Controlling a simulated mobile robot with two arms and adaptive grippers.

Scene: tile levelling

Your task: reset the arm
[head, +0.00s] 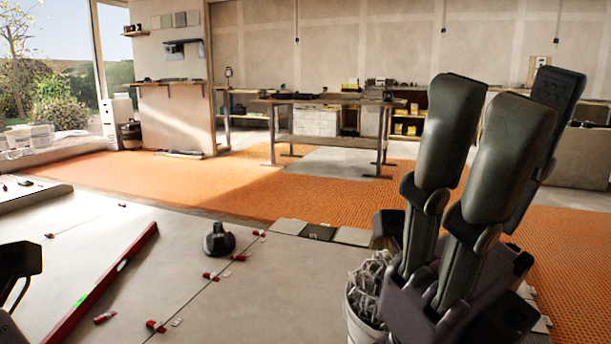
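My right gripper (505,112) stands large in the right foreground, its dark fingers pointing up. The fingers are spread apart with nothing between them, so it is open. Only a dark part of my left gripper (18,262) shows at the left edge. Most of it is cut off, and its opening cannot be seen.
A white bucket (358,325) stands beside my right gripper, partly hidden. A red level (112,276), a black suction cup (219,240) and several red wedges lie on large grey tiles (170,275). An orange mat (200,182) and workbench (330,100) lie beyond.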

